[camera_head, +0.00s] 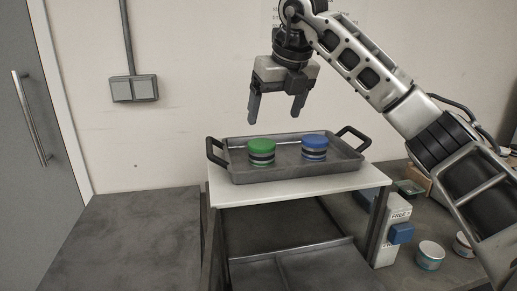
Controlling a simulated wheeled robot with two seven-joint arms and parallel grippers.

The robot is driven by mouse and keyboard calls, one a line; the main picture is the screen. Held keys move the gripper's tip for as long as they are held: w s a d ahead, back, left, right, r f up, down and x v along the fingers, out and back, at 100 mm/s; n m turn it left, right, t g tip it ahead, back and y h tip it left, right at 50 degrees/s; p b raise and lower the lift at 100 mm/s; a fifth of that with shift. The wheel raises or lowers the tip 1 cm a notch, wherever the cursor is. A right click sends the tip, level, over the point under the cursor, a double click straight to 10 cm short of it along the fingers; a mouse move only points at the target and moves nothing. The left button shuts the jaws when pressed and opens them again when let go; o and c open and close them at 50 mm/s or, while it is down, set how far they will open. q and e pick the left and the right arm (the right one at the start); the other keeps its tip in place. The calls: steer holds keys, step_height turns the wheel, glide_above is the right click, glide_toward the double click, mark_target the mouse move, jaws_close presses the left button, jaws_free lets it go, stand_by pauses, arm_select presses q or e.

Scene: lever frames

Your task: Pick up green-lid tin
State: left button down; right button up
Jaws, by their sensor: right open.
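The green-lid tin (261,151) stands upright in the left half of a dark tray (240,177). Its side has dark and light bands. A similar blue-lid tin (314,147) stands to its right in the same tray, with a gap between them. My right gripper (275,115) is open and empty, fingers pointing down. It hangs above the tray, over the space near the green-lid tin, touching neither tin. My left gripper is not in view.
The tray has raised handles (354,137) at both ends and rests on a white-topped stand (310,187). A dark counter (130,240) at left is clear. At lower right are small tubs (430,256) and a blue object (400,233). A wall is behind.

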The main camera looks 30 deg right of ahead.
mark_target(263, 144)
steer(key=x, duration=0.5)
steer(key=shift+f, duration=0.1)
steer(key=shift+p+x, duration=0.4)
steer(key=shift+x, duration=0.4)
steer(key=x, duration=0.2)
steer(key=p+x, duration=0.1)
steer(key=shift+w+a+f, duration=0.25)
steer(key=shift+w+a, duration=0.1)
steer(key=shift+w, duration=0.05)
steer(key=shift+w+f, duration=0.15)
steer(key=shift+f, duration=0.25)
steer(key=c, duration=1.1)
